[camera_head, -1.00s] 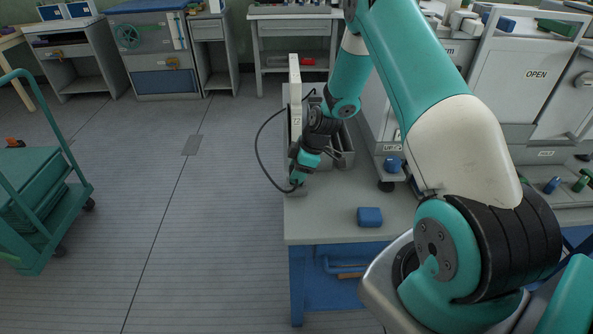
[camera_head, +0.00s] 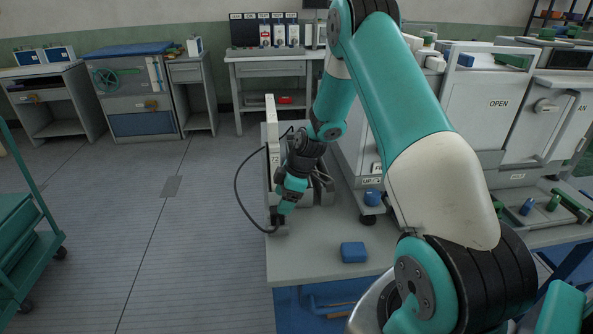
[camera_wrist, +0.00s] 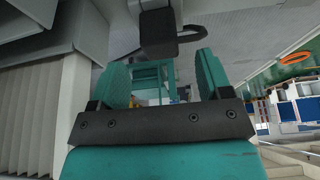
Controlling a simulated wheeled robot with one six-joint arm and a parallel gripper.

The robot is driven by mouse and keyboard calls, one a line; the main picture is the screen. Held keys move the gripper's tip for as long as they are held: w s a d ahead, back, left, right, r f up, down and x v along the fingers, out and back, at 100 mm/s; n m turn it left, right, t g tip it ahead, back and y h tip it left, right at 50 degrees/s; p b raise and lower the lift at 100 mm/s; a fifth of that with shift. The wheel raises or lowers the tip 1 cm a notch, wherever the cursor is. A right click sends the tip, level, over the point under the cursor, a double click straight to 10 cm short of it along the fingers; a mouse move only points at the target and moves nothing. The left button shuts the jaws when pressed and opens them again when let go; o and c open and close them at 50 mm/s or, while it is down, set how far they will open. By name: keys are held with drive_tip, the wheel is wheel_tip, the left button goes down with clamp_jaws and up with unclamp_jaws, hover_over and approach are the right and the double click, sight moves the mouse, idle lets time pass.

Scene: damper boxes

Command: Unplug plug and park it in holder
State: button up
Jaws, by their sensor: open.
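The black plug (camera_wrist: 158,32) with its cable shows at the top of the wrist view, just beyond my fingertips. In the head view the plug (camera_head: 277,219) is a small dark shape at a grey block (camera_head: 279,230) on the bench's left edge. The block looks like the holder; how deep the plug sits is too small to tell. The black cable (camera_head: 236,190) loops left from the plug up to behind the white upright panel (camera_head: 271,135). My gripper (camera_wrist: 163,72) is open, its two teal fingers apart with nothing between them. In the head view my gripper (camera_head: 285,208) points down just above the plug.
A blue block (camera_head: 353,252) lies on the grey bench (camera_head: 310,262). Grey bins (camera_head: 322,187) stand behind my wrist. White cabinets (camera_head: 480,105) stand to the right. A teal cart (camera_head: 25,250) is at the left, with clear floor between it and the bench.

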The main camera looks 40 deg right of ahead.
drive_tip(key=v, duration=1.2)
drive_tip(key=s+a+r+m+g+p, duration=0.1)
drive_tip(key=s+a+r, duration=0.4)
drive_tip(key=a, duration=0.5)
drive_tip(key=s+a+r+m+p, duration=0.1)
drive_tip(key=s+a+r, duration=0.2)
drive_tip(key=a+r, duration=0.6)
drive_tip(key=s+a+r+m, duration=0.1)
drive_tip(key=s+a, duration=0.4)
drive_tip(key=s, duration=0.3)
drive_tip(key=s+a+r+m+g+p, duration=0.1)
drive_tip(key=s+a+r, duration=0.1)
drive_tip(key=s+a, duration=0.3)
drive_tip(key=s, duration=0.3)
drive_tip(key=shift+s+a+y, duration=0.25)
drive_tip(key=shift+a+y, duration=0.05)
drive_tip(key=shift+a, duration=0.05)
